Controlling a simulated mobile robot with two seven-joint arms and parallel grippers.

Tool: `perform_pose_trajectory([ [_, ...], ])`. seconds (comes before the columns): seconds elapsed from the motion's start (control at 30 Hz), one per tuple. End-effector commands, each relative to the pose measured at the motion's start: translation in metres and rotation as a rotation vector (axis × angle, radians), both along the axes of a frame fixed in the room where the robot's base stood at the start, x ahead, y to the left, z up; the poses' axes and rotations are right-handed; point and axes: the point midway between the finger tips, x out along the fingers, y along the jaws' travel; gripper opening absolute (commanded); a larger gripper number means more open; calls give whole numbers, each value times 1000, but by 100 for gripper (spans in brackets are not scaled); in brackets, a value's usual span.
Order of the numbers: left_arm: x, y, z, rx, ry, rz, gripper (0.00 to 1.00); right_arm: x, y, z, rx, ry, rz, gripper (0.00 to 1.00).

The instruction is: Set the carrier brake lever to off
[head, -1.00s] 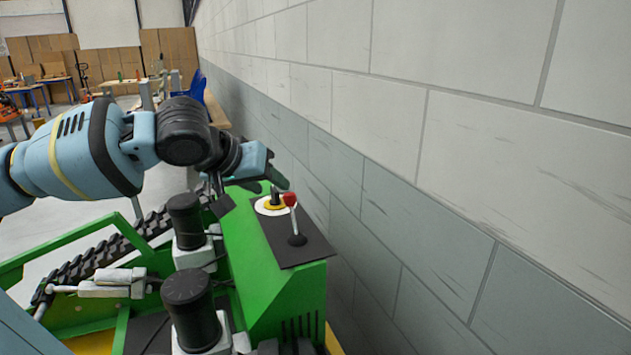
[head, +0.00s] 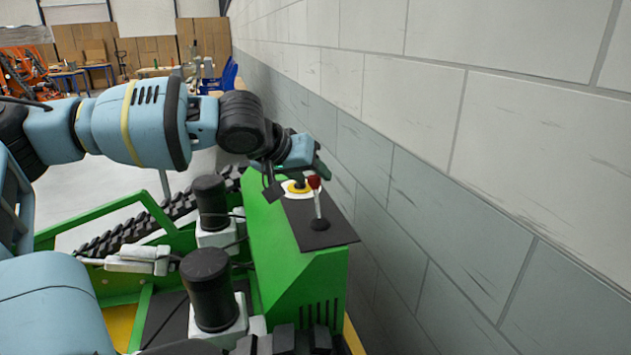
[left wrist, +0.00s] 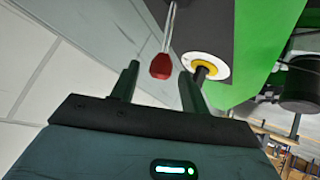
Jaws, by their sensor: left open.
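The brake lever has a red knob (head: 314,181) on a thin metal stem and a dark round base (head: 320,224). It stands on a black plate (head: 335,238) on top of the green carrier (head: 270,270). Behind it on the plate is a white and yellow disc (head: 294,188) with a dark post. My left gripper (head: 318,172) is just behind the knob in the head view. In the left wrist view its two fingers (left wrist: 157,85) are apart, and the red knob (left wrist: 161,66) shows between them, beyond the tips. The disc (left wrist: 205,69) lies by the right finger. My right gripper does not show.
A block wall (head: 440,180) runs close along the right side of the carrier. Two black cylinders, the nearer one (head: 210,288) and the farther one (head: 210,203), stand left of the plate. Tables and boxes are far back.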

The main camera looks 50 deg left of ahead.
Motion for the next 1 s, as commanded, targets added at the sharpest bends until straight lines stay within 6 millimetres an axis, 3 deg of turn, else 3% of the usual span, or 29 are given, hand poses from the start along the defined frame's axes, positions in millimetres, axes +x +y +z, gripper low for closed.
perform_pose_trajectory([
  [0.2,11,1,-10,2,1,-1,45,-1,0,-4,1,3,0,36],
  [0.53,12,0,-10,0,-1,-1,45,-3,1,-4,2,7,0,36],
  [0.9,12,0,-11,0,-1,-1,0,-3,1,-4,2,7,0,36],
  [1.0,12,0,-11,0,-1,-1,0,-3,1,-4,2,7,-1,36],
])
